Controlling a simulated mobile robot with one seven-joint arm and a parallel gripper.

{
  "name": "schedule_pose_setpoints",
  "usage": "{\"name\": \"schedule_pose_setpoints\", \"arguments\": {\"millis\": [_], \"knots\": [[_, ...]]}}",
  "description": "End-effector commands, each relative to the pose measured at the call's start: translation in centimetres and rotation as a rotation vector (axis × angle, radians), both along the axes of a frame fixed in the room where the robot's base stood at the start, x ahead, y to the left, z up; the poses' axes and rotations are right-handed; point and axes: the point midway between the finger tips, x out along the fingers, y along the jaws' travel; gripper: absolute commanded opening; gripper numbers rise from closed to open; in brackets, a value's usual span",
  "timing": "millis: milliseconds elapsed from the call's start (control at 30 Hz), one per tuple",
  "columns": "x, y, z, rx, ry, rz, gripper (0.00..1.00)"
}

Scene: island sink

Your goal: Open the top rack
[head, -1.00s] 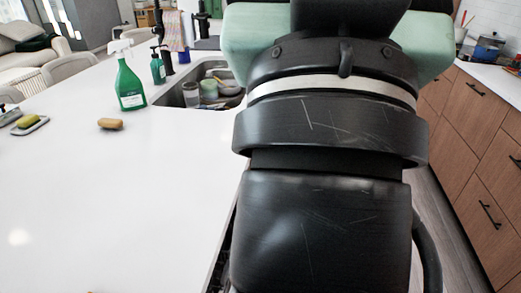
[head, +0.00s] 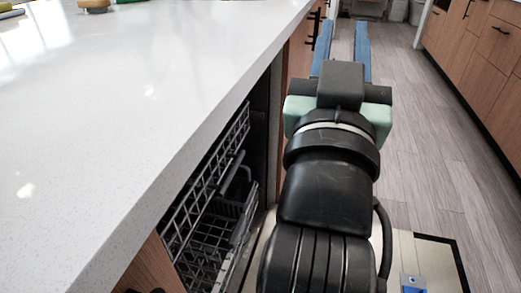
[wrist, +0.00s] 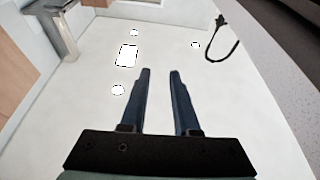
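The dishwasher's top rack (head: 207,172), a grey wire basket, shows in the head view under the counter's edge. A lower wire rack (head: 205,240) is below it. The counter hides much of both racks. My gripper (head: 343,42) is to the right of the racks and farther off, over the aisle side, apart from them. Its two blue fingers are spread with nothing between them. In the wrist view my gripper (wrist: 160,72) is also open and empty, over a pale flat surface. No rack can be made out in the wrist view.
The white countertop (head: 130,90) overhangs the racks on the left. Wooden cabinets with dark handles (head: 490,45) line the right side. The grey plank floor (head: 410,130) between is clear. A black cord (wrist: 232,40) lies on the pale surface in the wrist view.

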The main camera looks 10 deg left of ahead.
Motion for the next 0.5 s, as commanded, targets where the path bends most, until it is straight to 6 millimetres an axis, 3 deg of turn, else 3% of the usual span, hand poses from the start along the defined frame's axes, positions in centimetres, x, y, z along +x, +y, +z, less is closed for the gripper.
{"name": "schedule_pose_setpoints", "arguments": {"millis": [33, 67, 167, 200, 233, 300, 500], "knots": [[1.3, 0.3, -6.6, -0.021, 0.070, -0.008, 0.30], [2.0, 0.6, -9.5, -0.040, 0.111, -0.016, 0.30], [4.1, 2.1, -20.8, -0.163, 0.240, -0.049, 0.30], [4.6, 3.4, -25.6, -0.264, 0.272, -0.062, 0.30], [4.6, 4.5, -27.9, -0.348, 0.271, -0.069, 0.30], [4.1, 6.9, -30.7, -0.515, 0.229, -0.072, 0.30], [1.2, 12.7, -35.6, -0.837, 0.078, -0.022, 0.30]]}}
